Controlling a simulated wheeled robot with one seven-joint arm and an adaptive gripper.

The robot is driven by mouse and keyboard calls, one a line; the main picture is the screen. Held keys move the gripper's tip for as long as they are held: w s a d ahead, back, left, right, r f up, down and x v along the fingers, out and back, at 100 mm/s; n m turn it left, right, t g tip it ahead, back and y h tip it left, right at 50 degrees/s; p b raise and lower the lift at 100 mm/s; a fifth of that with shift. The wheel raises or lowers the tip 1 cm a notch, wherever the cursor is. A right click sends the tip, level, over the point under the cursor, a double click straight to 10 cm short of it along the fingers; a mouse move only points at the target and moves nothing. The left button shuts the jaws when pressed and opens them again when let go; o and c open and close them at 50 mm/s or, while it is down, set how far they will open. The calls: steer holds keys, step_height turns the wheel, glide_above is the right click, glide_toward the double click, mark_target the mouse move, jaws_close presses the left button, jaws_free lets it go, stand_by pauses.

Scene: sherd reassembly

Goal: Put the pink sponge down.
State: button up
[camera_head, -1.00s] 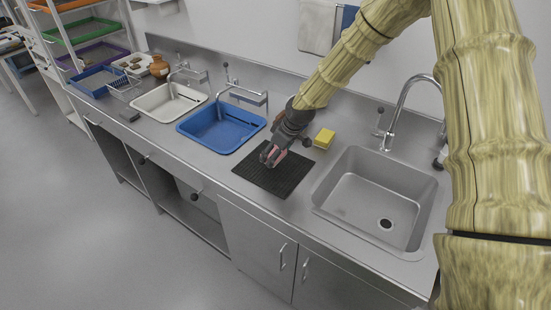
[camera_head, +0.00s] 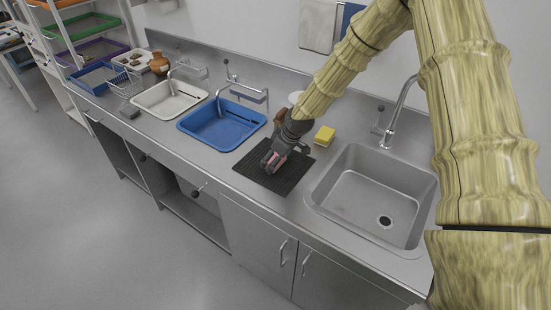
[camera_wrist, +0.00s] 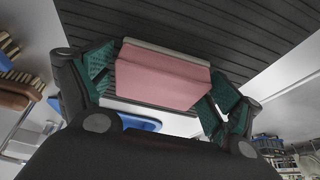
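The pink sponge (camera_wrist: 162,78) is between the two green-padded fingers of my gripper (camera_wrist: 160,82) in the wrist view. Both pads appear to touch its ends, so the gripper looks shut on it. In the head view my gripper (camera_head: 272,163) points down at the black ribbed mat (camera_head: 291,177), and only a little of the pink sponge (camera_head: 271,158) shows between the fingers. The mat (camera_wrist: 190,25) lies close behind the sponge in the wrist view. I cannot tell whether the sponge touches it.
A yellow sponge (camera_head: 324,136) lies behind the mat on the steel counter. A steel sink (camera_head: 347,200) is to the right, a blue basin (camera_head: 222,127) and a white basin (camera_head: 168,103) to the left. Taps stand along the back.

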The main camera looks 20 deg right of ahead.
steer(key=shift+r, duration=0.2)
steer(key=shift+d+r, duration=0.15)
steer(key=shift+r, duration=0.25)
steer(key=b+v, duration=0.2)
steer(key=v, duration=0.9)
steer(key=shift+s+b, duration=0.15)
steer(key=shift+b, duration=0.2)
